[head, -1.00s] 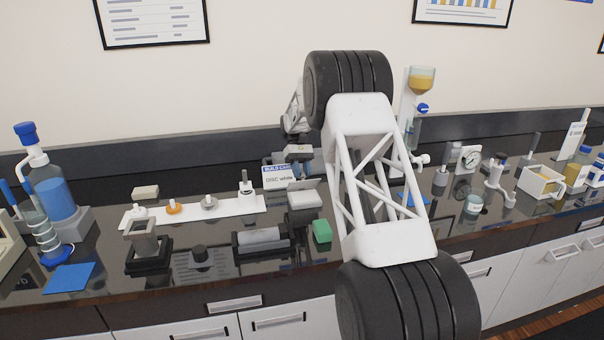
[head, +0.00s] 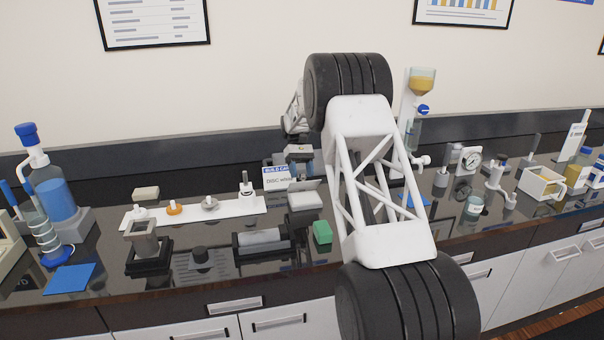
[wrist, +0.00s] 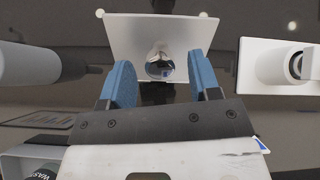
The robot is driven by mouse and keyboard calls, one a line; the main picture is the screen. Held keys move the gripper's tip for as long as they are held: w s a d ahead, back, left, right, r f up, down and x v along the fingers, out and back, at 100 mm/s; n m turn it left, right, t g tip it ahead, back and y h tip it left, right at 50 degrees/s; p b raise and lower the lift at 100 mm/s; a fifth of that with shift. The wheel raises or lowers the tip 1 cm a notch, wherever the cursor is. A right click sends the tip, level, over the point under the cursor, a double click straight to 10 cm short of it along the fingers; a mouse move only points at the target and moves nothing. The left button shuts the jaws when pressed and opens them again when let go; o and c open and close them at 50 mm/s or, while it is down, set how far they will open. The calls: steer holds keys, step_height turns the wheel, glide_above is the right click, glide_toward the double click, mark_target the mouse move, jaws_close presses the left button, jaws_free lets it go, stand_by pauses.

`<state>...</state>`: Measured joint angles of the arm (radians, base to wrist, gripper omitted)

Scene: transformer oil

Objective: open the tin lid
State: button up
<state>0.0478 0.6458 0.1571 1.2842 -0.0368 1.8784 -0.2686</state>
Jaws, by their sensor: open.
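In the wrist view, my gripper (wrist: 165,84) is open, with two blue fingers apart. A pale grey square plate (wrist: 125,35) lies ahead of the fingers. A small shiny round piece (wrist: 160,66) shows at its near edge, in the gap between the fingers, and nothing is gripped. I cannot tell for certain whether the plate is the tin lid. In the head view, a grey box with a raised flat panel (head: 305,200) stands left of my arm and may be the tin.
A white block with a cylinder (wrist: 265,72) is close on the right in the wrist view, and a grey cylinder (wrist: 28,62) on the left. In the head view, a green block (head: 322,232), a dark cradle (head: 262,243) and a white strip (head: 230,209) crowd the bench.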

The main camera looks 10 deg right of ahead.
steer(key=v, duration=0.7)
steer(key=shift+w+r, duration=0.1)
steer(key=shift+w, duration=0.05)
